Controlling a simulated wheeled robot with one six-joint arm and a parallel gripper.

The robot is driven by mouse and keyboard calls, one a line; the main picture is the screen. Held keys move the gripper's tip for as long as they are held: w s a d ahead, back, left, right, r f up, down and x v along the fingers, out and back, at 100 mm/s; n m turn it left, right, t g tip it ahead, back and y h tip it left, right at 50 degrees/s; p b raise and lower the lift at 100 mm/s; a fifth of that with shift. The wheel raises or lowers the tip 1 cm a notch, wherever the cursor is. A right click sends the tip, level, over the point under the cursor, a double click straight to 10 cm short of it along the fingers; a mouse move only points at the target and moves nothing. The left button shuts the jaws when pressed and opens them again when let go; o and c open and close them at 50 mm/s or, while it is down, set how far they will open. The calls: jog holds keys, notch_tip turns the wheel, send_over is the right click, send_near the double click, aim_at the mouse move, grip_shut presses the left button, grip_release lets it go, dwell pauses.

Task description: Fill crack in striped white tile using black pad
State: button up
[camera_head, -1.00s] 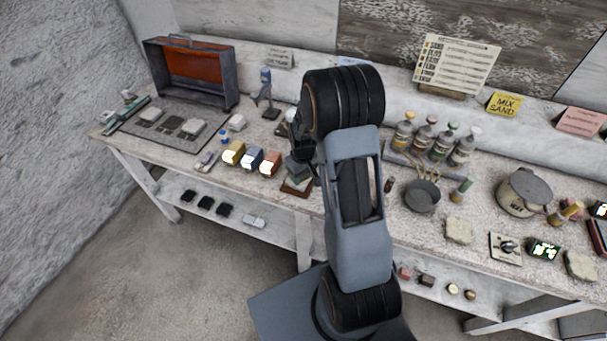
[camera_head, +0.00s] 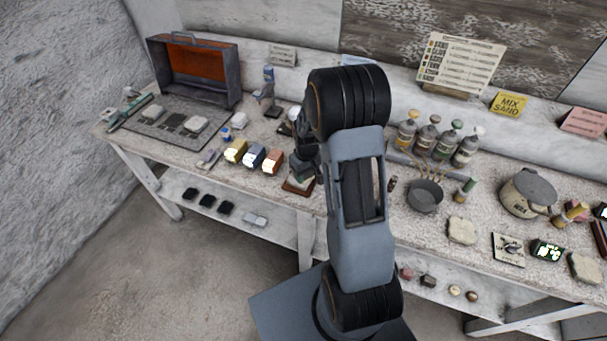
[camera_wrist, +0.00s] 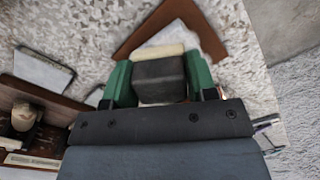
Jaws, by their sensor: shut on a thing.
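My gripper (camera_wrist: 160,78) has green fingers, shut on the two sides of a black pad (camera_wrist: 160,85) with a cream strip at its far edge. The pad is over a pale white tile (camera_wrist: 211,42) on a brown board (camera_wrist: 135,37). The pad covers much of the tile, so its crack and stripes cannot be made out, nor whether the pad touches it. In the head view, my gripper (camera_head: 304,168) is low over the brown board (camera_head: 298,187) at the bench's front edge, partly hidden by my arm.
Yellow, blue and orange blocks (camera_head: 254,157) stand just left of the board. A grey pan (camera_head: 425,195) and several bottles (camera_head: 436,140) are to the right. An open case (camera_head: 195,72) is at the back left. Black pieces (camera_head: 208,201) lie on the lower shelf.

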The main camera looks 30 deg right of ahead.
jog(key=shift+d+f, duration=0.1)
jog(key=shift+d, duration=0.55)
jog(key=shift+a, duration=0.15)
jog(key=shift+s+a+f+b, duration=0.1)
jog(key=shift+a+b, duration=0.05)
jog(key=shift+a, duration=0.55)
jog(key=shift+s+a+b, duration=0.1)
jog(key=shift+a+b, duration=0.05)
jog(key=shift+a, duration=0.5)
jog(key=shift+w+d, duration=0.15)
jog(key=shift+d, duration=0.6)
jog(key=shift+w+d, duration=0.15)
jog(key=shift+d, duration=0.6)
jog(key=shift+a+r, duration=0.1)
jog(key=shift+r, duration=0.15)
jog(key=shift+a+r+p, duration=0.5)
jog(key=shift+a+r, duration=0.2)
